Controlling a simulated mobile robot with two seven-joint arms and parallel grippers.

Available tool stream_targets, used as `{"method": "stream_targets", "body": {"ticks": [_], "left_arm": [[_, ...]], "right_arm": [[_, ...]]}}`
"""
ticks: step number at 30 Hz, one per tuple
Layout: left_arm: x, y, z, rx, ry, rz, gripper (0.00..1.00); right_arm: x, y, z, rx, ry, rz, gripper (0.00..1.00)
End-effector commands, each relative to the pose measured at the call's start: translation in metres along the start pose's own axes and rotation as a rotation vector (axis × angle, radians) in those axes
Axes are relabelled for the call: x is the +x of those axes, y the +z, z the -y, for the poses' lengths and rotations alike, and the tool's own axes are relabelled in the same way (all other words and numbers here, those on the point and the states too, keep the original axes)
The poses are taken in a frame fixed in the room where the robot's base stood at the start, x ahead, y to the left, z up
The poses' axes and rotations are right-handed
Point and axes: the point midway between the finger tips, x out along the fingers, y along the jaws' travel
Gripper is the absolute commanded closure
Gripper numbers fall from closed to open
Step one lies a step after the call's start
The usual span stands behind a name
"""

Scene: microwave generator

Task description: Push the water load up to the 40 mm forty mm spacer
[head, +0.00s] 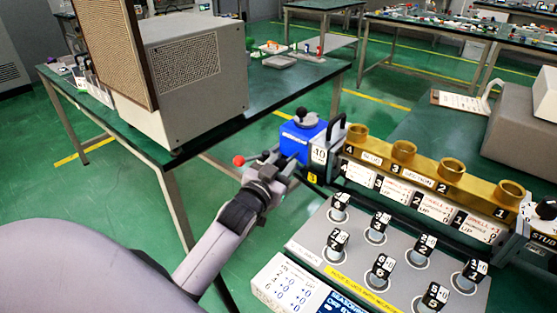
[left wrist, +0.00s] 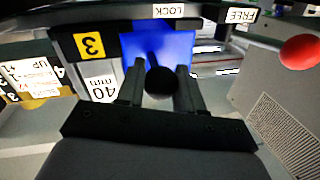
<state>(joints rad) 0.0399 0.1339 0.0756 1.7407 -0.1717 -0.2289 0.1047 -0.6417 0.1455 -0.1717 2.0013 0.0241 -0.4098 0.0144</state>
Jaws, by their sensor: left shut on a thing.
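The blue water load (head: 297,139) sits at the left end of the brass waveguide row, with a black knob on top. The spacer labelled 40 (head: 319,155) stands just right of it. In the left wrist view, the water load's blue face (left wrist: 185,45) is right of the spacer's 40 mm label (left wrist: 101,88); I cannot tell whether they touch. My left gripper (head: 283,165) is at the load's near side. Its fingers (left wrist: 160,90) are shut around a black ball knob (left wrist: 160,80) in front of the blue face. My right gripper is out of view.
A red ball handle (head: 238,160) is left of my left gripper. The brass waveguide (head: 425,168) runs right from the spacer. A grey panel with several black knobs (head: 380,221) lies in front. LOCK (left wrist: 168,10) and FREE (left wrist: 240,15) labels show in the wrist view.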

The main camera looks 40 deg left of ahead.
Motion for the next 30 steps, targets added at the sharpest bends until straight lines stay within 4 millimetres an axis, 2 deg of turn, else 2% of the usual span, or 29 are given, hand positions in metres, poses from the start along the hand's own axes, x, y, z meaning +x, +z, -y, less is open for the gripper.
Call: {"method": "stream_targets", "body": {"ticks": [1,10,11,12,30], "left_arm": [[-0.0008,-0.0012,-0.0049,-0.003,0.006,0.0,1.0],[-0.0011,-0.001,-0.0071,-0.003,0.009,-0.002,1.0],[-0.0011,-0.0009,-0.0072,-0.004,0.009,-0.002,0.54],[-0.0011,-0.0009,-0.007,-0.004,0.008,-0.002,0.41],[0.0002,-0.0005,-0.0016,0.001,0.003,-0.003,0.4]], "right_arm": [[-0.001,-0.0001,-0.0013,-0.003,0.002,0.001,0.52],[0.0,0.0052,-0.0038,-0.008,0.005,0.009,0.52],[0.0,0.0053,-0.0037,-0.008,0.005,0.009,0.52],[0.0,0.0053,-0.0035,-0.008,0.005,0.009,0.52],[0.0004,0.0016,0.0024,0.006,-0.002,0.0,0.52]]}}
